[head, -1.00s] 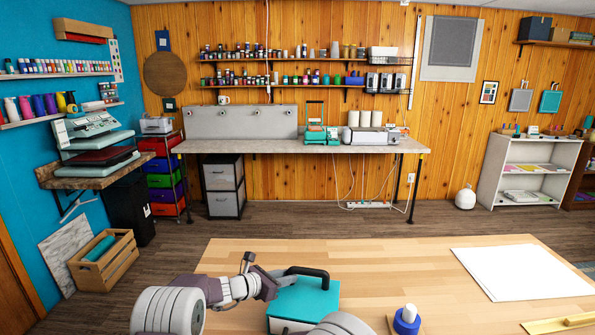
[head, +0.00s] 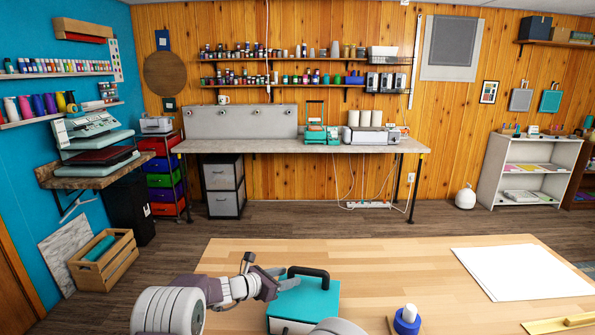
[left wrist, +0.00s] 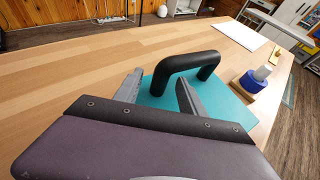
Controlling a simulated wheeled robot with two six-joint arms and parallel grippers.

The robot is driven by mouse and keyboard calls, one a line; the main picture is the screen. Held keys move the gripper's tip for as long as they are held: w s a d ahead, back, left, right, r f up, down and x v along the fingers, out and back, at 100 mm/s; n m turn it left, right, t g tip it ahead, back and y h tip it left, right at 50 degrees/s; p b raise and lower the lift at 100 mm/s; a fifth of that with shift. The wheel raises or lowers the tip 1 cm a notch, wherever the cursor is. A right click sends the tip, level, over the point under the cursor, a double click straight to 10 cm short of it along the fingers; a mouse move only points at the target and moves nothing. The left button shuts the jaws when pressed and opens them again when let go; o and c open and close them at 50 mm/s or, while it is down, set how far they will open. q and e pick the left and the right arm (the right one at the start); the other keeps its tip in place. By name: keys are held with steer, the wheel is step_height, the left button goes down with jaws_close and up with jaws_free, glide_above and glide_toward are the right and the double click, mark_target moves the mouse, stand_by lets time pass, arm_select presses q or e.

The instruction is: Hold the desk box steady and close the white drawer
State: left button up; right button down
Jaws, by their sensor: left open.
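The desk box (head: 312,296) stands on the wooden table at the bottom of the head view, with a teal top and a black arched handle (head: 309,271). A white strip of its front (head: 290,327) shows below the teal; I cannot tell how far the drawer is out. My left gripper (head: 277,280) is open at the left side of the handle. In the left wrist view its two fingers (left wrist: 160,78) are apart, with one end of the handle (left wrist: 158,84) appearing between them. Contact is unclear. My right gripper is not in view.
A blue tape roll with a white bottle in it (head: 407,319) stands right of the box. White sheets (head: 520,273) and a yellow ruler-like strip (head: 560,322) lie farther right. The table (head: 400,262) behind the box is clear.

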arm_select(q)
steer(key=v, duration=1.2)
steer(key=shift+f, duration=0.15)
steer(key=o, duration=0.5)
steer(key=p+v, duration=0.2)
steer(key=v, duration=0.6)
steer(key=shift+a, duration=0.1)
